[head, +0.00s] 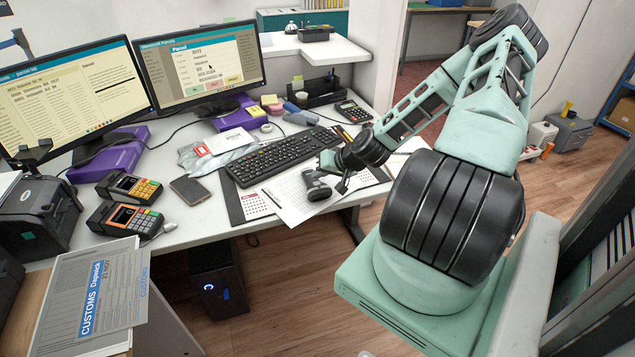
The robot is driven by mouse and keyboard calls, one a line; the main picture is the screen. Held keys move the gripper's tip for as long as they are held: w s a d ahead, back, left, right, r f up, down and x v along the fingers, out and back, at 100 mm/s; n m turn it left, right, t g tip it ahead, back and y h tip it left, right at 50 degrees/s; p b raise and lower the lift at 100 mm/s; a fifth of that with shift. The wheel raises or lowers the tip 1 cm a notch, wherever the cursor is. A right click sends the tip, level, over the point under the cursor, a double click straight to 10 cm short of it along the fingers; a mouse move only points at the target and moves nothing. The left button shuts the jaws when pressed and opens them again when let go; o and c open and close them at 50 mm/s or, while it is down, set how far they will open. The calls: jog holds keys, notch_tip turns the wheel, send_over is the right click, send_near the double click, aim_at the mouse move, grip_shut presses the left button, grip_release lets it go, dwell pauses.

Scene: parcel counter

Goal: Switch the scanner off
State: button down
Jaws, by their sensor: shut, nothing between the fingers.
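I cannot tell whether the fingertips touch the scanner. The wrist is close above and partly covers the view there. A switch or lamp on the scanner is too small to make out.
A black keyboard (283,157) lies behind the scanner. A calculator (353,111) stands further back. A phone (190,189) and two card terminals (130,188) are to the left. Two monitors (199,64) stand at the back. The desk's front edge is close to the scanner.

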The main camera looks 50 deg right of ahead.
jog(key=shift+r, duration=0.15)
notch_tip(320, 180, up, 6)
jog(key=p, duration=0.4)
jog(key=shift+p, duration=0.4)
jog(key=s+a+r+n+g+y, duration=0.1)
jog(key=a+r+n+g, duration=0.35)
jog(key=a, duration=1.05)
jog(key=s+a+r+n+g+y, duration=0.1)
jog(key=a+r+n+g, duration=0.35)
jog(key=a, duration=1.05)
jog(key=s+a+r+n+h, duration=0.1)
jog(key=s+a+r+n, duration=0.2)
jog(key=s+a+r, duration=0.3)
jog(key=s+a+r+n+h, duration=0.1)
jog(key=s+a+r+n, duration=0.3)
jog(key=s, duration=0.9)
jog(key=a+r, duration=0.3)
jog(key=a, duration=0.1)
jog(key=shift+s+r, duration=0.3)
jog(key=shift+s, duration=0.05)
jog(key=shift+a, duration=0.1)
